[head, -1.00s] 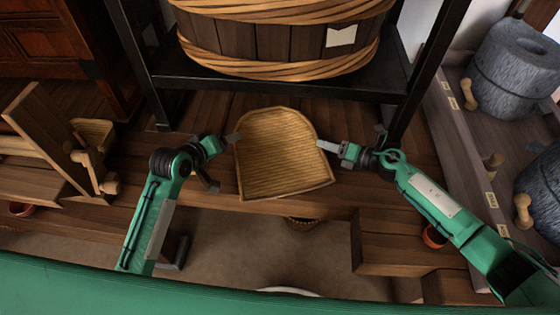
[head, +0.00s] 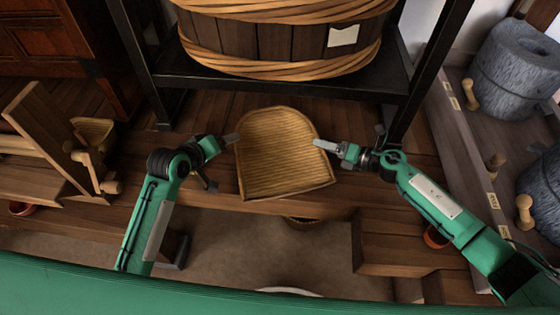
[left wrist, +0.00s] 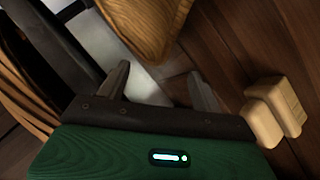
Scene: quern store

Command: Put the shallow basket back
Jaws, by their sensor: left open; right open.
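The shallow basket (head: 282,155) is a woven, scoop-shaped tray lying on the wooden floor boards in the middle of the head view. Its edge also shows at the top of the left wrist view (left wrist: 148,22). My left gripper (head: 232,138) is open just beside the basket's left edge. In the left wrist view the two fingers of the left gripper (left wrist: 160,85) stand apart with nothing between them. My right gripper (head: 320,144) is open at the basket's right edge. Whether its fingers touch the rim I cannot tell.
A black metal rack (head: 285,84) behind the basket bears a large rope-bound wooden tub (head: 275,40). Stone querns (head: 512,70) stand on a bench at the right. A wooden device (head: 75,150) is at the left. The boards drop to a lower floor (head: 270,240) in front.

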